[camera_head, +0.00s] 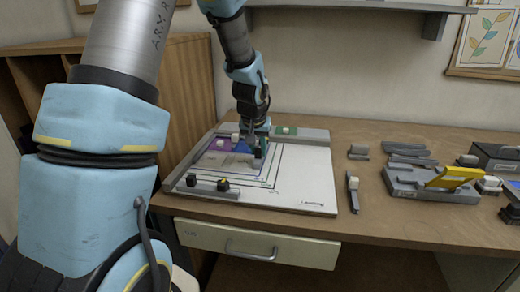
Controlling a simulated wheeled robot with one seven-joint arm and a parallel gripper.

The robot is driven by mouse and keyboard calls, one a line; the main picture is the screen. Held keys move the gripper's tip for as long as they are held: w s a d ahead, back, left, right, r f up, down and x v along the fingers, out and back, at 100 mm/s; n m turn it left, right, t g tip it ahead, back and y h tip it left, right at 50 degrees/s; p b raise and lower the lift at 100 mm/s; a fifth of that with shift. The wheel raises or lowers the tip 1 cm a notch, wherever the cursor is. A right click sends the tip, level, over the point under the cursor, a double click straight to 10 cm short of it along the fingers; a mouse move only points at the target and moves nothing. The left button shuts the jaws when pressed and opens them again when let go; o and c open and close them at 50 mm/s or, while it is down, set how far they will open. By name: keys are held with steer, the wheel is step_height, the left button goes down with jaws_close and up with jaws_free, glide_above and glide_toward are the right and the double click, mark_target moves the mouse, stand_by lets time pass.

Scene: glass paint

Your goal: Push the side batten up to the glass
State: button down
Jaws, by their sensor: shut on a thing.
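I cannot tell whether this piece is the side batten. Purple glass (214,146) and blue glass (240,147) lie at the board's back left, just left of my gripper. Teal shows beside the fingers. A grey batten (207,188) with two dark knobs lies along the front left. A grey strip (308,134) with a green patch runs along the back. Any gap between held piece and glass is hidden.
A small grey bar (353,195) with a pale knob lies on the table (345,230) right of the board. Farther right stand a grey holder (425,187) with a yellow piece (455,178) and several grey blocks. The board's front right is clear.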

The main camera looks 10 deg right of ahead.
steer(key=shift+a, duration=0.1)
steer(key=c, duration=0.7)
jaws_free()
steer(key=b+v, duration=0.2)
steer(key=v, duration=0.8)
steer(key=shift+s+a+r, duration=0.15)
steer(key=shift+r, duration=0.15)
steer(key=s+a+f+n, duration=0.1)
steer(key=s+a+f, duration=0.1)
steer(key=s+a, duration=0.2)
steer(key=s+a+f+n+g+y, duration=0.1)
steer(key=s+a+f, duration=0.2)
steer(key=a, duration=0.7)
steer(key=s+a+f+n+g, duration=0.1)
steer(key=s+a+f, duration=0.2)
steer(key=s+a, duration=0.3)
steer(key=shift+a+n+y, duration=0.3)
steer(key=shift+a+n, duration=0.1)
steer(key=shift+a, duration=0.4)
